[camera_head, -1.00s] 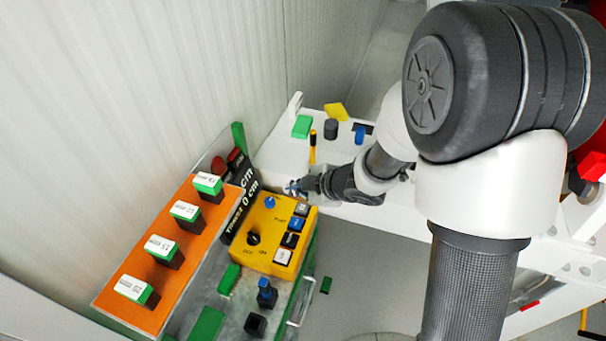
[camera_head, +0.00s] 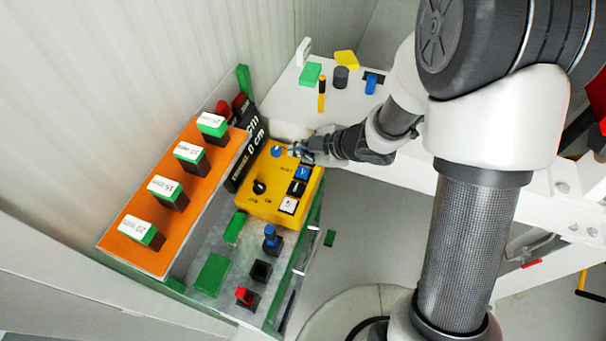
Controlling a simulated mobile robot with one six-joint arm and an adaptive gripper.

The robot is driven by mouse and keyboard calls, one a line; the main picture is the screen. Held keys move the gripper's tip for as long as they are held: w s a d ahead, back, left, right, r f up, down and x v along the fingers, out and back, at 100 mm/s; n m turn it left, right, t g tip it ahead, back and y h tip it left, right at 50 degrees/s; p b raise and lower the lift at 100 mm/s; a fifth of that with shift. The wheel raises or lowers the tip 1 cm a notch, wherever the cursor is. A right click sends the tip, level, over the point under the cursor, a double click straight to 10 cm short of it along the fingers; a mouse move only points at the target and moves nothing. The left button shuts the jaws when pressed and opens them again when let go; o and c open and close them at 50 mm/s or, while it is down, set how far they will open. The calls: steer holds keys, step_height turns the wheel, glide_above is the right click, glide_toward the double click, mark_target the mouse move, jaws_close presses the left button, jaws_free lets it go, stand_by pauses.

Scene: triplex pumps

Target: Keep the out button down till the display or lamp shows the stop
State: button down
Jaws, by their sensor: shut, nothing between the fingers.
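A yellow control box (camera_head: 271,212) stands on the bench at the centre left. A column of buttons runs along its right side: a blue button (camera_head: 303,172), a black one (camera_head: 297,188) and a white one (camera_head: 289,205). Their labels are too small to tell which is the out button. My gripper (camera_head: 292,150) is shut and empty over the box's top edge, just right of a blue knob (camera_head: 276,151). It hides the top end of the button column. I cannot tell whether it touches anything. The black display (camera_head: 246,160) behind the box reads "0 cm".
An orange board (camera_head: 178,205) with several labelled green-topped blocks lies left of the box. A black knob (camera_head: 259,187) is on the box. Blue (camera_head: 271,238) and red (camera_head: 244,296) switches stand in front. A white table (camera_head: 290,100) with small coloured blocks is behind.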

mark_target(302, 174)
step_height(302, 174, down, 6)
steer(key=b, duration=0.4)
steer(key=shift+b, duration=0.3)
stand_by(0.9)
steer(key=shift+f, duration=0.35)
